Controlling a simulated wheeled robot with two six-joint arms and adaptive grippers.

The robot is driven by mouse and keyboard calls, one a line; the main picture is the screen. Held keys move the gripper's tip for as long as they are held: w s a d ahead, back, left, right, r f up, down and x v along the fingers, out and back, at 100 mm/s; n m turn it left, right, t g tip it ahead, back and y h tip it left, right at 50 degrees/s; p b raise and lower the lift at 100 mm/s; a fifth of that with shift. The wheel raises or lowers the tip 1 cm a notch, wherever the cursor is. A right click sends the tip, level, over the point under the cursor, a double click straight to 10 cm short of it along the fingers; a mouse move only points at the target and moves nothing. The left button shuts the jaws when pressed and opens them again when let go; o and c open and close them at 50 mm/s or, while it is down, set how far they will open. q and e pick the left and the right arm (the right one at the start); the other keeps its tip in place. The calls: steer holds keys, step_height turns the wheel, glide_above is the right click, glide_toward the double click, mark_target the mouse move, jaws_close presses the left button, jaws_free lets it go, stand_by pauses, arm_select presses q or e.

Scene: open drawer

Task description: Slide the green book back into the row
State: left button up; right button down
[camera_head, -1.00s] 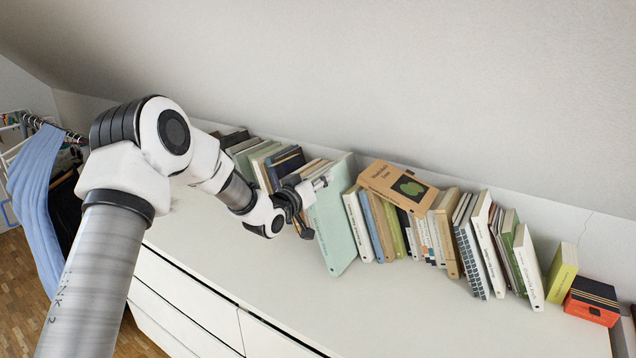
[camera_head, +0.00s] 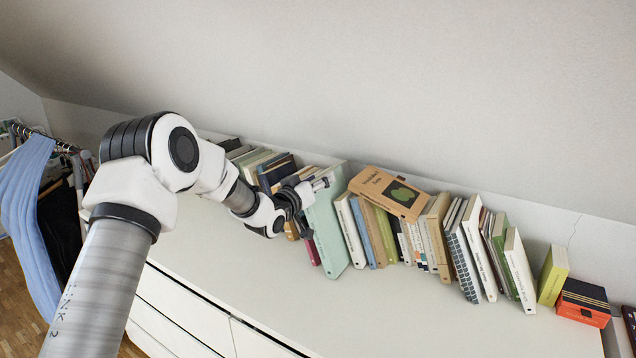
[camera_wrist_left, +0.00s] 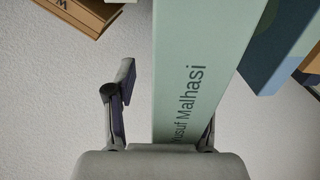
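The pale green book (camera_head: 328,232) stands in the row, tilted, its lower front corner jutting out a little past its neighbours. My left gripper (camera_head: 307,192) is at its upper left part in the head view. In the left wrist view the green book's spine (camera_wrist_left: 196,75), lettered "Yusuf Malhasi", runs between the fingers of the left gripper (camera_wrist_left: 165,105). The left finger stands clear of the book with a gap. The right finger is mostly hidden beside the book; whether it touches cannot be told. My right gripper is not in view.
A white book (camera_head: 349,230) stands just right of the green one, a dark red book (camera_head: 313,252) to its left. A brown book (camera_head: 388,190) lies across the row's top. The white dresser top (camera_head: 270,275) is clear in front.

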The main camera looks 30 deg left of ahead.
arm_select(q)
steer(key=shift+a+f, duration=0.1)
steer(key=shift+f, duration=0.15)
steer(key=shift+s, duration=0.15)
steer(key=s, duration=1.1)
steer(key=shift+s+a+r, duration=0.15)
steer(key=shift+s+a, duration=0.15)
steer(key=shift+a, duration=0.1)
